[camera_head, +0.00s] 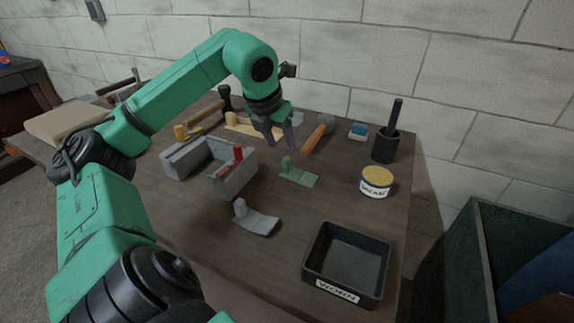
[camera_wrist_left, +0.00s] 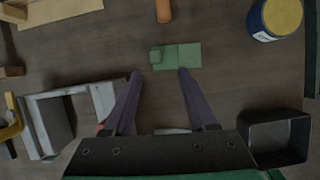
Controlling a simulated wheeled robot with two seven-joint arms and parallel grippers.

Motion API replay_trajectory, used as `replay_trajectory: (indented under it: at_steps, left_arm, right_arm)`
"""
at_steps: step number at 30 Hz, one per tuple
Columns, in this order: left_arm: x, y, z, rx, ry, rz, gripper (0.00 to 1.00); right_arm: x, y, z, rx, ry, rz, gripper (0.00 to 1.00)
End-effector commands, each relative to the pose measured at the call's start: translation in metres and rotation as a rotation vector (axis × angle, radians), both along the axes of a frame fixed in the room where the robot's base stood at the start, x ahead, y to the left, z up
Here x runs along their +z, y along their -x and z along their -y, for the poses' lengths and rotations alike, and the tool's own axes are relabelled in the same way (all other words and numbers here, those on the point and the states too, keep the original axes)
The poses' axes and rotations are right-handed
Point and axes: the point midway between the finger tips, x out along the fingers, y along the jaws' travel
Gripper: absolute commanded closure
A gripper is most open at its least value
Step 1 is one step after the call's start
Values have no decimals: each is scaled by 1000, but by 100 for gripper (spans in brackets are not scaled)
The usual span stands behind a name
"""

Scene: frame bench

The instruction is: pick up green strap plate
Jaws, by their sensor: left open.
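The green strap plate (camera_head: 299,177) lies flat on the wooden bench, with a small raised block at its left end. It also shows in the left wrist view (camera_wrist_left: 182,56), just beyond the fingertips. My left gripper (camera_head: 283,143) is open and empty, above the bench and a little behind and left of the plate in the head view. In the left wrist view its two fingers (camera_wrist_left: 160,73) point at the plate, with its lower edge between the tips. The fingers do not touch it as far as I can see. My right gripper is not in view.
A grey frame (camera_head: 186,160) with a red part stands left of the plate. A grey strap plate (camera_head: 256,220) lies in front. A black tray (camera_head: 315,258) labelled WORN is front right. A yellow-lidded tin (camera_head: 376,183), a black cup (camera_head: 385,149) and an orange-handled tool (camera_head: 314,138) stand around.

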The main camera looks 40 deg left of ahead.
Motion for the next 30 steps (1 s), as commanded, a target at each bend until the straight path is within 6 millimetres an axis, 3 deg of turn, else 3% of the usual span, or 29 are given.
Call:
replay_trajectory:
  at_steps: [1,5,12,20,22,25,30]
  left_arm:
    - [-13,-4,-1,0,3,-4,43]
    - [-28,-11,-3,1,2,-3,43]
    - [-64,-26,-8,1,4,-3,43]
    - [-75,-30,-10,1,-1,0,43]
    - [-75,-30,-10,1,-1,0,62]
    - [-74,-30,-10,1,-1,0,100]
    - [-74,-30,-10,1,0,1,100]
  right_arm:
    - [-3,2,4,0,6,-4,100]
    - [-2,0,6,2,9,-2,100]
    - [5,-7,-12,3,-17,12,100]
    - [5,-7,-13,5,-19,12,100]
    - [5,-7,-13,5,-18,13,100]
    - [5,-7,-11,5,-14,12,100]
    - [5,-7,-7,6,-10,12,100]
